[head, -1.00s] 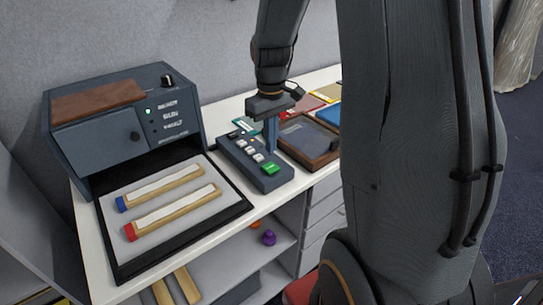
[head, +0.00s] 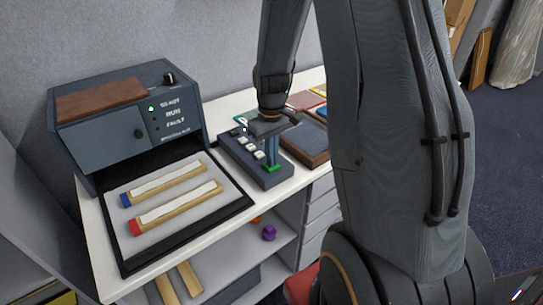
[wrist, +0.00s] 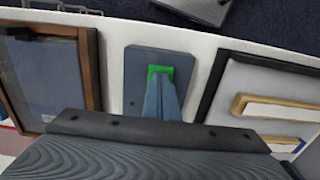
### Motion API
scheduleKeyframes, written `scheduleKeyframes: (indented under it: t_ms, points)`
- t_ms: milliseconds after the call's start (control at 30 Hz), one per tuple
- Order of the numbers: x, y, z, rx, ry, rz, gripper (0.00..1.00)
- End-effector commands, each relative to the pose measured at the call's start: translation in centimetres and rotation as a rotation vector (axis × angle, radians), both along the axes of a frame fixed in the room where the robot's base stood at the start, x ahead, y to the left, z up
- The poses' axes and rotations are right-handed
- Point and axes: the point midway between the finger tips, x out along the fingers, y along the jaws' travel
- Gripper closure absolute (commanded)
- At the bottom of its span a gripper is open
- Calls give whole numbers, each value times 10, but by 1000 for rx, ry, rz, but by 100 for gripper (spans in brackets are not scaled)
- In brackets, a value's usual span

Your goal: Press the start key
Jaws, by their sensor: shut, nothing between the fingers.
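The grey key box (head: 240,157) lies on the white table, with several pale keys in a row and a green key (head: 272,169) at its near end. No key label is readable, so I cannot read which is start. My gripper (head: 272,163) points down with its fingers shut and empty, its tips at the green key. In the wrist view the shut fingers (wrist: 161,85) overlap the green key (wrist: 160,70) and hide part of it. They look touching or nearly so; I cannot tell whether the key is pressed down.
A dark machine (head: 125,120) with a lit green lamp stands left. Before it is a black-rimmed tray (head: 185,238) holding two wooden strips with blue and red ends. A wood-framed tray (head: 305,157) lies right of the key box. Shelves and drawers are below.

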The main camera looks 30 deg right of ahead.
Motion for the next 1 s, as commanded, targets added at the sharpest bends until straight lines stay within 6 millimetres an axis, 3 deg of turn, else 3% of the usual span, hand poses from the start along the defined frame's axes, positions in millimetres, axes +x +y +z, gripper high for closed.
scheduleKeyframes:
  t_ms: [133, 500, 667, 1000]
  points:
    - [0, 0, -17, 1, 2, 0, 100]
    - [-4, 1, -16, 2, 9, 0, 100]
    - [-5, 1, -1, 2, 7, 1, 100]
    - [2, 0, 50, -3, -12, 1, 100]
